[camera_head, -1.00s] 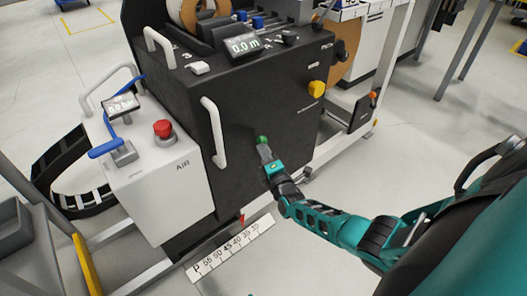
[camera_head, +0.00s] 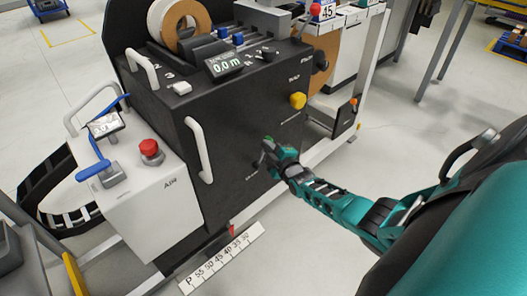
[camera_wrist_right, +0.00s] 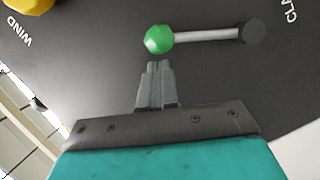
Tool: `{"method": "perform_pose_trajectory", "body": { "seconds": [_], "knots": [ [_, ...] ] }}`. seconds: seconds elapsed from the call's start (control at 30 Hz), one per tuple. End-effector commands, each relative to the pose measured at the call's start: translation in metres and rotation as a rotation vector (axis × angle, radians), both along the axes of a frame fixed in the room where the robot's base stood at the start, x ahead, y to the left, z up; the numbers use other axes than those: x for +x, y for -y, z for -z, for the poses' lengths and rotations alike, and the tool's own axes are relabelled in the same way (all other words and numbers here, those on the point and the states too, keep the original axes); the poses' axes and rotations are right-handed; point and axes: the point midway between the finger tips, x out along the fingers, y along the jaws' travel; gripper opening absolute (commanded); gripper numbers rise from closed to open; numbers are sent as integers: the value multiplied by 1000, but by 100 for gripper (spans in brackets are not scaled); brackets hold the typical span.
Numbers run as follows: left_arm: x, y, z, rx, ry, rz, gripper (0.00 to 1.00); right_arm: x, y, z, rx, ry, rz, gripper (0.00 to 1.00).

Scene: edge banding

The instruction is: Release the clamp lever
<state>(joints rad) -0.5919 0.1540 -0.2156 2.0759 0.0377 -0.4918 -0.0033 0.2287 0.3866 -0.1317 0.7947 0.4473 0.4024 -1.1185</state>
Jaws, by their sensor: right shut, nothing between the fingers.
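The clamp lever is a pale rod with a green knob (camera_wrist_right: 158,39) on the dark machine panel; its round dark pivot (camera_wrist_right: 252,30) is beside a partly cut-off label starting "CLA". In the head view the green knob (camera_head: 268,139) shows just past my right gripper (camera_head: 268,150), which hides most of the rod. In the right wrist view my right gripper (camera_wrist_right: 156,66) is shut and empty, its fingertips just below the knob. I cannot tell whether they touch it. The rod points from its pivot toward the WIND side. My left gripper is not in view.
A yellow knob (camera_head: 298,100) sits on the panel, up and right of the lever. A white handle (camera_head: 199,150) stands out at the panel's left. The white AIR box (camera_head: 170,205) carries a red button (camera_head: 149,148). A numbered scale (camera_head: 222,258) lies below.

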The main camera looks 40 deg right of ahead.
Motion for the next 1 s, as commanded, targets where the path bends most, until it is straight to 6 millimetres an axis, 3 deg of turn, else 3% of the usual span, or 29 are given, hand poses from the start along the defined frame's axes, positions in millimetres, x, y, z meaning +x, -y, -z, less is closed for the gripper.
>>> {"method": "perform_pose_trajectory", "body": {
  "seconds": [0.3, 1.0],
  "knots": [
    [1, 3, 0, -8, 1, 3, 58, 1, 13, 4, -2, 0, 0, 0],
    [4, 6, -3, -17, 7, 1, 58, 0, 17, 2, -3, -2, 2, 0]
  ]
}}
